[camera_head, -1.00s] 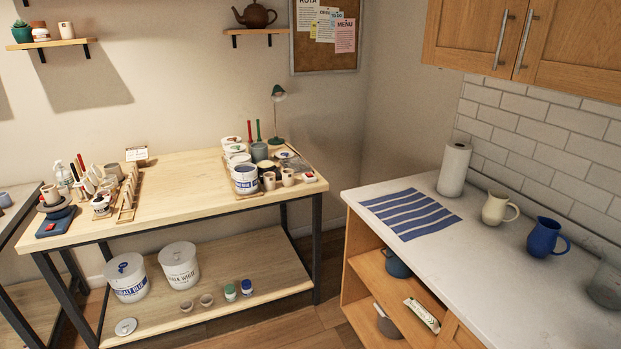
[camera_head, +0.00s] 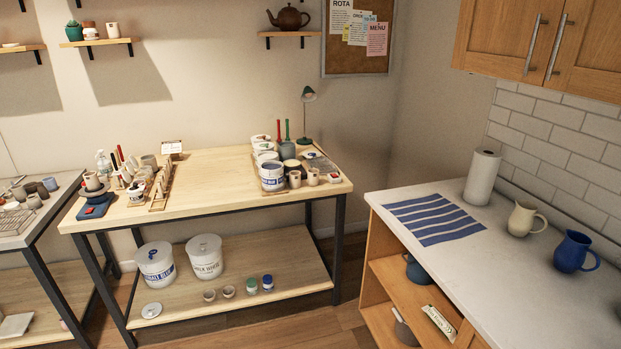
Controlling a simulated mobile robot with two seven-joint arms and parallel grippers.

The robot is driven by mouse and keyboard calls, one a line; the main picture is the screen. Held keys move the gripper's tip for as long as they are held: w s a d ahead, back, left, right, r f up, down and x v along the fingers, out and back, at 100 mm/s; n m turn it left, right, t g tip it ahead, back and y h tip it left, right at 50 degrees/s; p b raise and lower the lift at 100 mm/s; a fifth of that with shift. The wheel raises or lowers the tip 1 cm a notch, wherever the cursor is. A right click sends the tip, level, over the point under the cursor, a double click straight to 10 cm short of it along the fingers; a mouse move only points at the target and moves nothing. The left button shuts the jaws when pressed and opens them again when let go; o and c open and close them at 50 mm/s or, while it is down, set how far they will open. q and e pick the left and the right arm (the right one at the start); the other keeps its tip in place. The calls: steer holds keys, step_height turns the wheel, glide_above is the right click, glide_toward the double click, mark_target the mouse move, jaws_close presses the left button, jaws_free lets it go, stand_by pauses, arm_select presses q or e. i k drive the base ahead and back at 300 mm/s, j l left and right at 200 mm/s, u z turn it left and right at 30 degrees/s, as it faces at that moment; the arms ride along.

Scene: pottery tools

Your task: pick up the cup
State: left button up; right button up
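Several cup-like pieces are in view, and I cannot tell which one is the cup. One small pale cup (camera_head: 92,181) stands on the dark stand at the wooden table's left end. Two beige cups (camera_head: 313,177) stand in front of the paint tubs at the table's right end. Two small pots (camera_head: 209,295) sit on the table's lower shelf. A pale cup (camera_head: 112,30) stands on the upper left wall shelf. Neither of my grippers is in view.
The wooden table (camera_head: 220,190) has a clear middle between its tools and tubs. A white counter (camera_head: 500,250) at right holds a striped cloth (camera_head: 434,219), a paper roll (camera_head: 482,178), a cream jug (camera_head: 524,219) and a blue jug (camera_head: 574,252). Another table (camera_head: 40,225) stands at left.

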mark_target(295, 177)
steer(key=i+j, duration=0.1)
steer(key=j, duration=0.2)
steer(key=i+j, duration=0.1)
steer(key=j, duration=0.2)
steer(key=i+j, duration=0.1)
steer(key=j, duration=0.2)
steer(key=i+l+u, duration=0.3)
steer(key=i+l, duration=0.15)
steer(key=i, duration=0.25)
steer(key=i+l+u, duration=0.35)
steer(key=i+l, duration=0.3)
steer(key=i, duration=0.05)
